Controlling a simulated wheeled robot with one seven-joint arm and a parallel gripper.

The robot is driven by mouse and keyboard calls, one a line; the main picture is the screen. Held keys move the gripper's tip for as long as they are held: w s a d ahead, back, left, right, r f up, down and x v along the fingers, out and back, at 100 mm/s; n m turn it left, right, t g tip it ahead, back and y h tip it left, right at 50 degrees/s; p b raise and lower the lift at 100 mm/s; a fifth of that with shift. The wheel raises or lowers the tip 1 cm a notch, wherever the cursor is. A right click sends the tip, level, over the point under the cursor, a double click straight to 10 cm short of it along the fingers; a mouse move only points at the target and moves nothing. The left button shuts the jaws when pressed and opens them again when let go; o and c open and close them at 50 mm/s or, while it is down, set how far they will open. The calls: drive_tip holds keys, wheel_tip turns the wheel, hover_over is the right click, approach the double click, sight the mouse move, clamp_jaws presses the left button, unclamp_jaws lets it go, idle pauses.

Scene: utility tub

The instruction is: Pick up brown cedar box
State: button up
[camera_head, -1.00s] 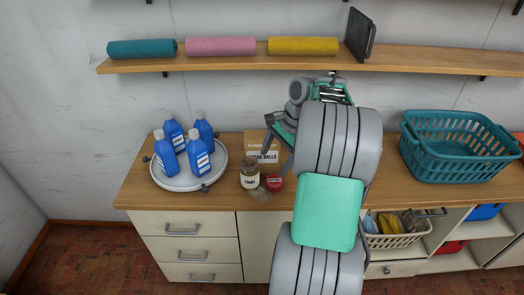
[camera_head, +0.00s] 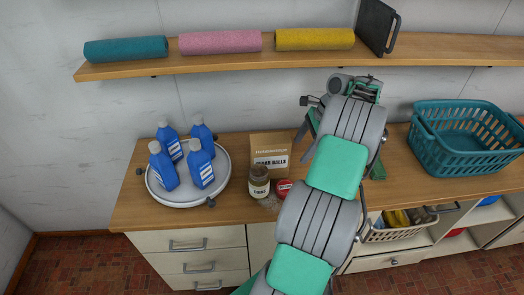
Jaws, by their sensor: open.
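The brown cedar box (camera_head: 270,150), a cardboard box with a white label reading "cedar balls", stands upright on the wooden counter, near the back wall. A brown jar (camera_head: 259,182) and a red tin (camera_head: 284,187) stand in front of it. My gripper (camera_head: 308,118) is at the box's upper right, apart from it in the picture. Its dark fingers are partly hidden by my arm, and I see nothing held in it. My arm runs from the bottom of the view up to the right of the box.
A round white tray (camera_head: 151,189) with several blue bottles (camera_head: 201,168) stands left of the box. A teal basket (camera_head: 466,148) stands at the right. A shelf (camera_head: 233,61) above holds coloured rolls (camera_head: 219,41) and a dark board (camera_head: 377,27).

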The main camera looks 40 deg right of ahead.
sight(270, 151)
drive_tip(key=w+a, duration=0.2)
drive_tip(key=a, duration=0.1)
drive_tip(key=w+a+b, duration=0.1)
drive_tip(key=a, duration=0.1)
drive_tip(key=shift+a, duration=0.15)
drive_tip(key=w+a, duration=0.2)
drive_tip(key=a, duration=0.1)
drive_tip(key=w+a+b, duration=0.1)
drive_tip(key=shift+a+f, duration=0.25)
drive_tip(key=shift+f, duration=0.25)
drive_tip(key=c, duration=1.7)
drive_tip(key=shift+c, duration=0.2)
drive_tip(key=shift+r, duration=0.1)
